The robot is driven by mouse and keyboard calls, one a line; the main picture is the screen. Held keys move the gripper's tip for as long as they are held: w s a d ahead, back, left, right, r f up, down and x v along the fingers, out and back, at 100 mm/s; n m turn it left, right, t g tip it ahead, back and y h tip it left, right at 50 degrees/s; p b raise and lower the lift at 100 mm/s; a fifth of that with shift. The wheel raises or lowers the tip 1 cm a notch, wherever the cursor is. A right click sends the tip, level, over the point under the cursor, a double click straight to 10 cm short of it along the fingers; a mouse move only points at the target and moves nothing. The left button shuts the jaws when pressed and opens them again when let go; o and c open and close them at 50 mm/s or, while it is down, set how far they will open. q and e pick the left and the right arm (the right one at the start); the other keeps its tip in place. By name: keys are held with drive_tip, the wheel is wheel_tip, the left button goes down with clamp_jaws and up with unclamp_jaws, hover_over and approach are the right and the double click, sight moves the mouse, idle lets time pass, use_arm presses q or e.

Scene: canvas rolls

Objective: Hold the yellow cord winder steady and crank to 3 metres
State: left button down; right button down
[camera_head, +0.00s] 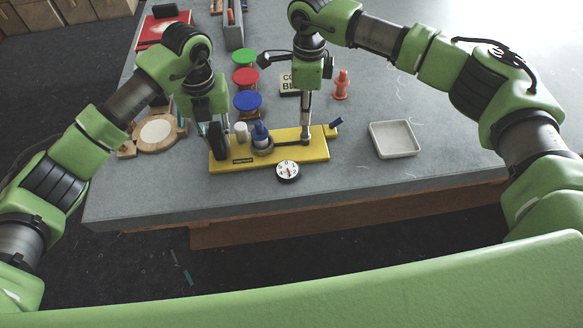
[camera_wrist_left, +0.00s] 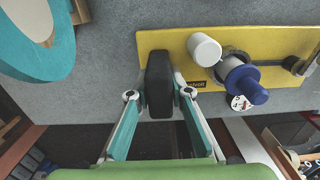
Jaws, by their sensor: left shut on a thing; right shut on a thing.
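The yellow cord winder (camera_head: 318,152) lies flat near the table's front edge; its yellow base also shows in the left wrist view (camera_wrist_left: 285,42). My left gripper (camera_head: 219,140) is shut on the black grip (camera_wrist_left: 160,85) at the winder's left end. A white peg (camera_head: 241,131) and a blue-topped spool (camera_head: 262,133) stand on the base. A dark crank arm (camera_head: 289,143) runs right from the spool. My right gripper (camera_head: 306,138) points down, shut at the crank's outer end; the knob is hidden. A round white dial (camera_head: 288,172) sits at the front edge; its reading is too small to tell.
Green (camera_head: 243,56), red (camera_head: 245,76) and blue (camera_head: 247,101) discs stand behind the winder. A sign (camera_head: 288,83) is partly hidden by my right arm. An orange piece (camera_head: 341,86) stands behind right. An empty white tray (camera_head: 394,139) lies right; a round wooden piece (camera_head: 157,132) lies left.

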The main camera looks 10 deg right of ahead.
drive_tip(key=shift+s+d, duration=0.2)
drive_tip(key=shift+d, duration=0.25)
drive_tip(key=shift+s+d, duration=0.2)
drive_tip(key=shift+d, duration=0.25)
drive_tip(key=shift+s+d, duration=0.1)
drive_tip(key=shift+s+d, duration=0.55)
drive_tip(key=shift+s, duration=0.1)
drive_tip(key=c, duration=1.8)
unclamp_jaws()
drive_tip(key=shift+c, duration=0.2)
drive_tip(key=shift+r, duration=0.1)
